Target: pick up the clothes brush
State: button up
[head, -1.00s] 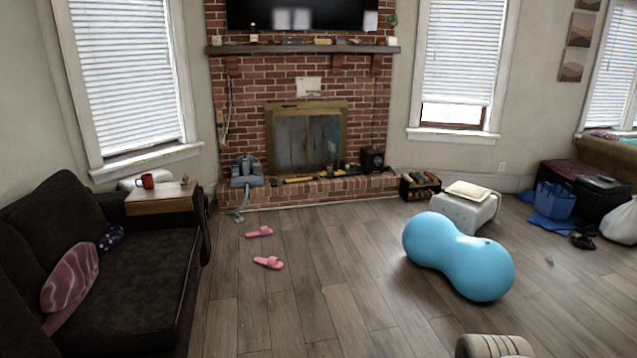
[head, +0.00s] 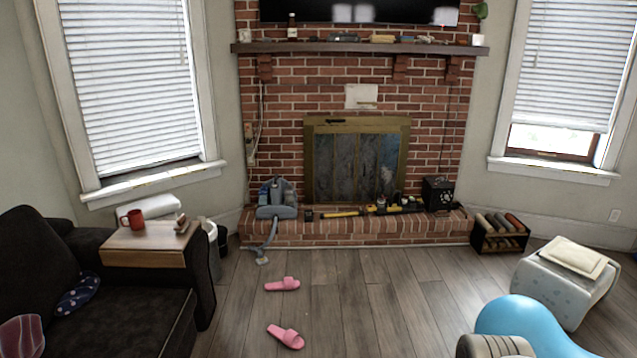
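I cannot clearly make out the clothes brush. A small upright brown-and-pale object (head: 182,223) stands on the wooden armrest tray (head: 140,258) beside a red mug (head: 133,218); it is too small to tell whether it is the brush. A tan object (head: 383,39) and a dark object (head: 343,37) on the mantel (head: 360,48) are also too small to name. My gripper is not in view; only a pale ribbed part of my own body shows at the bottom edge.
A dark sofa (head: 100,315) fills the left. Pink slippers (head: 284,284) lie on the open wooden floor (head: 350,310). A blue peanut ball (head: 525,325) and a grey stool (head: 565,285) are at right. A vacuum (head: 277,200) stands on the brick hearth (head: 340,232).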

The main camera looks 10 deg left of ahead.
aim_at(183, 222)
jog(key=u, duration=0.3)
jog(key=i, duration=2.15)
jog(key=u, duration=1.4)
jog(key=i, duration=1.15)
jog(key=u, duration=1.6)
jog(key=i, duration=0.7)
jog(key=u, duration=0.3)
